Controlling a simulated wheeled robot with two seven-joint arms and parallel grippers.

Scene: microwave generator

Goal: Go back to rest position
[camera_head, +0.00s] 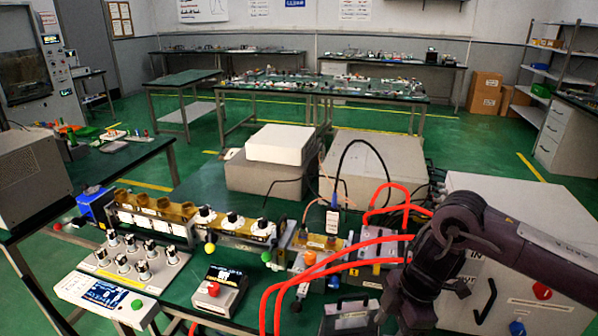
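My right arm (450,240) comes in from the right edge, bends at a dark joint and drops to the bottom edge in front of the grey cabinet. A dark part (350,316) at the bottom edge, left of this arm, may belong to my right gripper. Its fingers cannot be made out, nor whether anything is held. My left arm and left gripper are not in view. The microwave generator setup (240,228) stands on the green bench, with gold waveguide blocks and dark-topped white knobs in a row.
Red hoses (330,267) loop over the setup close to my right arm. A knob panel (135,262), a display box (107,296) and a small meter (220,290) stand at the front left. A grey cabinet (505,290) is at the right.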

